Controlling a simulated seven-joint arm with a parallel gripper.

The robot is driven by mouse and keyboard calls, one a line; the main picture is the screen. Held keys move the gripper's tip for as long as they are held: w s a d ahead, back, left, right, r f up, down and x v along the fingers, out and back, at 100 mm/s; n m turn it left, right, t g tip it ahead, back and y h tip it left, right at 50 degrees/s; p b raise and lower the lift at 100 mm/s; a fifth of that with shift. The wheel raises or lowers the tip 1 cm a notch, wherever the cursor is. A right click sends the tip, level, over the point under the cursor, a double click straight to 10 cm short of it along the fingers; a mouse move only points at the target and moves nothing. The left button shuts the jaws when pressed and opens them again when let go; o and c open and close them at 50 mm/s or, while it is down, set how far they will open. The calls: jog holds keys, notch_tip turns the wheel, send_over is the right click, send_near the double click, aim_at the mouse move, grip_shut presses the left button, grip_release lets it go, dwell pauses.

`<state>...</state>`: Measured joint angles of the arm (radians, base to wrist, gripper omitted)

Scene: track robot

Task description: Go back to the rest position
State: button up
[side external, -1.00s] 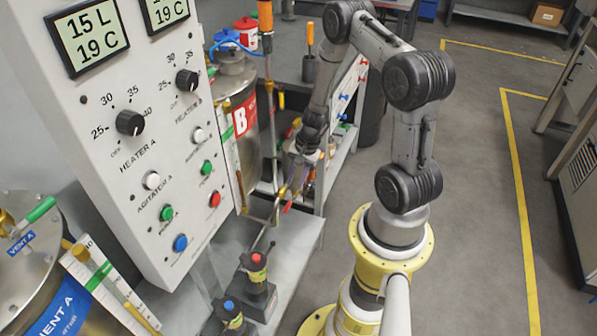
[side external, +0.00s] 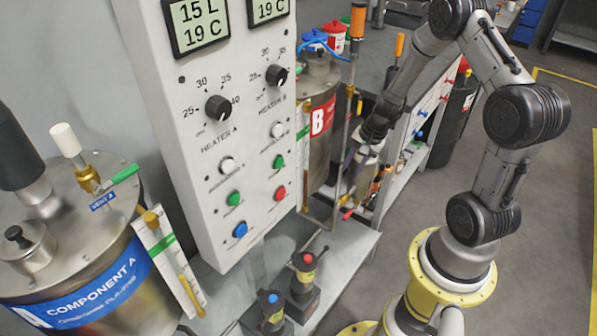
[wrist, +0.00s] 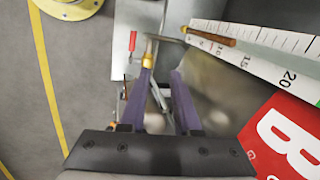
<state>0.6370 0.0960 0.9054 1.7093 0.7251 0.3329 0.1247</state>
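My gripper (wrist: 162,76) has two purple fingers with a clear gap between them in the wrist view; it is open and nothing shows held. The left fingertip appears next to a brass fitting on a thin pipe, near a red handle (wrist: 132,41); contact cannot be told. In the side external view my gripper (side external: 349,172) is small, beside the lower part of the tank marked B (side external: 318,150) and above the red valve handle (side external: 347,213). My arm bends over from its yellow base at the right.
The white control panel (side external: 190,100) stands left of my arm. The component A tank (side external: 110,250) is at lower left. Two button posts, one red-topped (side external: 306,260) and one blue-topped (side external: 270,300), stand on the grey bench. Open floor lies at the right.

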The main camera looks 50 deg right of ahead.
jog(key=w+a+r+n+t, duration=0.1)
jog(key=w+a+r+n, duration=0.1)
jog(key=r, duration=0.3)
jog(key=w+a+r+n+t, duration=0.1)
jog(key=w+a+r, duration=0.2)
jog(key=r, duration=0.3)
jog(key=s+a+r+n+t, duration=0.25)
jog(key=a+r+n, duration=0.25)
jog(key=a+r, duration=0.7)
jog(key=s+a+r+n, duration=0.4)
jog(key=s+r+n, duration=0.3)
jog(key=s, duration=0.4)
jog(key=s+d+f+n+g, duration=0.1)
jog(key=s+d+f+g, duration=0.1)
jog(key=s, duration=0.6)
jog(key=shift+d+f+h, duration=0.2)
jog(key=shift+d+h, duration=0.1)
jog(key=shift+h, duration=0.1)
